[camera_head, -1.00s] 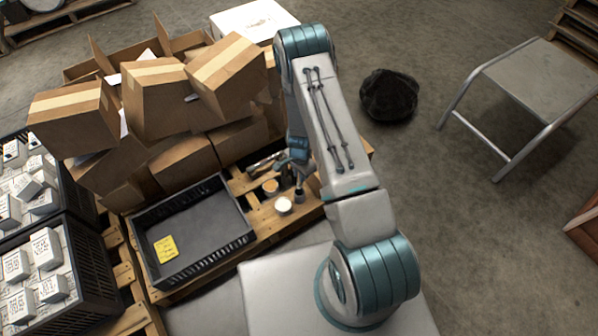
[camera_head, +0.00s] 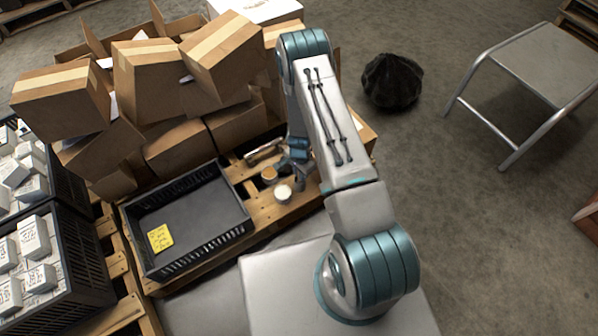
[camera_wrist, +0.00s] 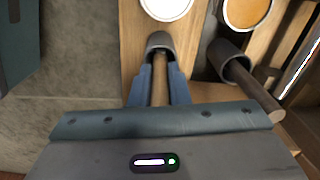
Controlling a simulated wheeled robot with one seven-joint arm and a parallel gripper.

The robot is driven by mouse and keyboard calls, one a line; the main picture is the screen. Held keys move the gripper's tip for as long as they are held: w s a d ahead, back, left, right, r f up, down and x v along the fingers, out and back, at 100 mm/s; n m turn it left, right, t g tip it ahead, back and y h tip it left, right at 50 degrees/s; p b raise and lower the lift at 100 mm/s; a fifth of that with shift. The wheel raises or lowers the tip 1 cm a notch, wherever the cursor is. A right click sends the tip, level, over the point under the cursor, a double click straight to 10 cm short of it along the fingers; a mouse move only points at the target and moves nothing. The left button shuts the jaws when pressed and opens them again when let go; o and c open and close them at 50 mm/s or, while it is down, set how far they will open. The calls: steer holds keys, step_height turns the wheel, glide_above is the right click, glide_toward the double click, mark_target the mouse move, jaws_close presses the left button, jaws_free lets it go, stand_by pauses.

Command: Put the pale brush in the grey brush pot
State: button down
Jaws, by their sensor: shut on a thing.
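My gripper (camera_wrist: 160,92) points down over the pallet, its blue fingers shut on the pale brush (camera_wrist: 160,78). The brush's handle runs between the fingers, and its far end shows inside the mouth of a grey pot (camera_wrist: 158,41); how deep it sits is hidden. A second dark grey pot (camera_wrist: 226,60) to the right holds a darker brown stick (camera_wrist: 258,97) that leans out towards the gripper's edge. In the head view my gripper (camera_head: 295,163) is partly covered by my arm, and the brush and pots are hard to make out.
A white-topped tub (camera_head: 283,194) and an orange-topped tub (camera_head: 269,174) stand close by on the pallet. A black crate (camera_head: 190,220) with a yellow note lies to the left. Cardboard boxes (camera_head: 150,85) are piled behind.

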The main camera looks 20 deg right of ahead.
steer(key=c, duration=1.3)
jaws_free()
